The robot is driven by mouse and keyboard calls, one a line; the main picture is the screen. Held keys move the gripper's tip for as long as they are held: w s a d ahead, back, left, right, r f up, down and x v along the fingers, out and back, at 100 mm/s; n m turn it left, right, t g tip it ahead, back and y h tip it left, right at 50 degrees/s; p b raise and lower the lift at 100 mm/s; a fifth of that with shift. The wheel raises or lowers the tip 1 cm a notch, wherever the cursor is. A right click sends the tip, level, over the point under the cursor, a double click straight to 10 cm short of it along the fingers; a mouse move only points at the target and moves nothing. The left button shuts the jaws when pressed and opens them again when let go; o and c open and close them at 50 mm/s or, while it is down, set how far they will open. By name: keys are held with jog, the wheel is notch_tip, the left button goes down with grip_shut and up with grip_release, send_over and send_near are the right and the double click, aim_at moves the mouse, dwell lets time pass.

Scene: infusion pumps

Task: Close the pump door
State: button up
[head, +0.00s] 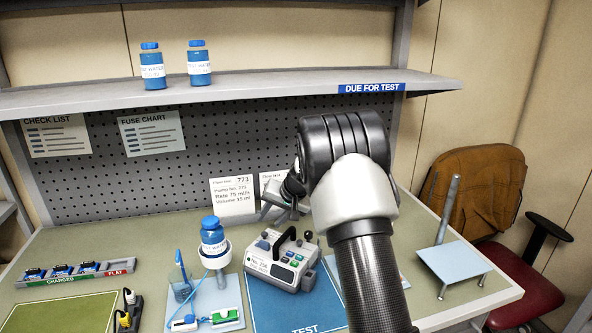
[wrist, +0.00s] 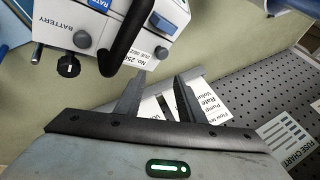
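The pump (head: 283,262), a white and grey box with a black carry handle, stands upright on the blue TEST mat (head: 262,312) in the head view. In the wrist view the pump (wrist: 112,35) is upside down at the top, showing a BATTERY label, dark knobs and its handle. I cannot make out its door or how far it stands open. My gripper (wrist: 158,88) is open and empty, its fingers apart, behind the pump and near the instruction cards. In the head view my gripper (head: 280,205) is partly hidden by my arm.
Instruction cards (head: 233,199) stand at the pegboard behind the pump. A blue-capped bottle (head: 213,237) on a stand is left of the pump, with a blue-green clip piece (head: 224,317) in front. A metal stand (head: 452,262) is at right. A shelf (head: 260,88) overhangs the bench.

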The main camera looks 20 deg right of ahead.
jog(key=shift+d+r, duration=0.2)
jog(key=shift+r, duration=0.1)
jog(key=b+v, duration=0.1)
jog(key=v, duration=1.5)
jog(key=shift+s+d+r, duration=0.2)
jog(key=shift+r, duration=0.05)
jog(key=shift+r, duration=0.1)
